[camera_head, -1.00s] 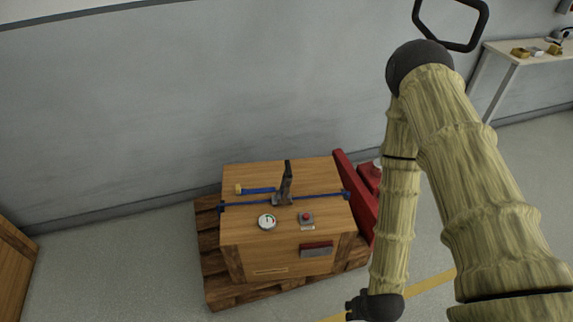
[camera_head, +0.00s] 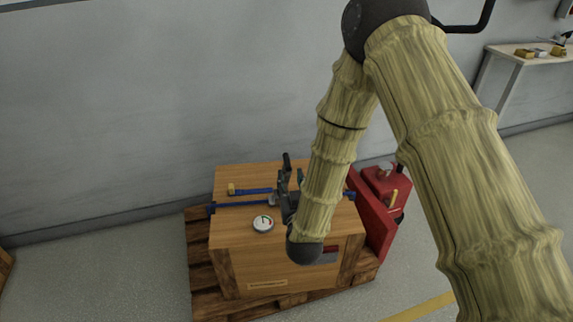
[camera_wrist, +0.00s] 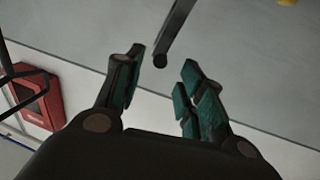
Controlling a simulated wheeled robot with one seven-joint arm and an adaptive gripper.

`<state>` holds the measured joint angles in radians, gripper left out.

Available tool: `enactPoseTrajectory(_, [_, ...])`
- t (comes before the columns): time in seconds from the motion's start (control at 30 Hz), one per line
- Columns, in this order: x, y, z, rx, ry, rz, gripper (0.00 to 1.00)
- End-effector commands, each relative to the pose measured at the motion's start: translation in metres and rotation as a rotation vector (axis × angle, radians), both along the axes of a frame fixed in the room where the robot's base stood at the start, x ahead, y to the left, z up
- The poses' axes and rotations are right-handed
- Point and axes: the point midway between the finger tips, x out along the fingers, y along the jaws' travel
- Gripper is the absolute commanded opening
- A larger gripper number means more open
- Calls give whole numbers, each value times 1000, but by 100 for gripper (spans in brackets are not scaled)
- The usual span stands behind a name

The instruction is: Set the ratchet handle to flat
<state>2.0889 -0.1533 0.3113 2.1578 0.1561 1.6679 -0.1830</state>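The ratchet handle (camera_head: 286,160) is a dark lever on the blue strap across the wooden crate (camera_head: 235,235). Its upper end sticks up above my gripper; its lower part is mostly hidden behind my gripper. My gripper (camera_head: 290,178) is over the crate top at the handle. In the wrist view my gripper (camera_wrist: 162,66) is open, with teal pads on both fingers. A dark bar (camera_wrist: 176,28), which looks like the handle, has its end between the two fingertips. I cannot tell whether either finger touches it.
A round gauge (camera_head: 263,224) and a blue strap with a yellow end (camera_head: 232,189) are on the crate top. The crate stands on a wooden pallet (camera_head: 205,285). Red equipment (camera_head: 372,215) stands at the right. A grey wall (camera_head: 150,110) is behind. The red button is hidden by my arm.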

Motion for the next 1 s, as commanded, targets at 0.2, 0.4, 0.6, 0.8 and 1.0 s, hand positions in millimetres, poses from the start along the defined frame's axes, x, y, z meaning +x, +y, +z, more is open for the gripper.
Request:
enactPoseTrajectory(0.2, [27, 3, 1, 0, -2, -1, 39])
enactPoseTrajectory(0.4, [59, 7, 0, -1, -1, -2, 39])
enactPoseTrajectory(0.6, [86, 10, 0, 0, 0, -1, 39])
enactPoseTrajectory(0.8, [101, 12, 0, 0, 1, 0, 39])
enactPoseTrajectory(1.0, [103, 13, 0, 0, 2, 0, 39])
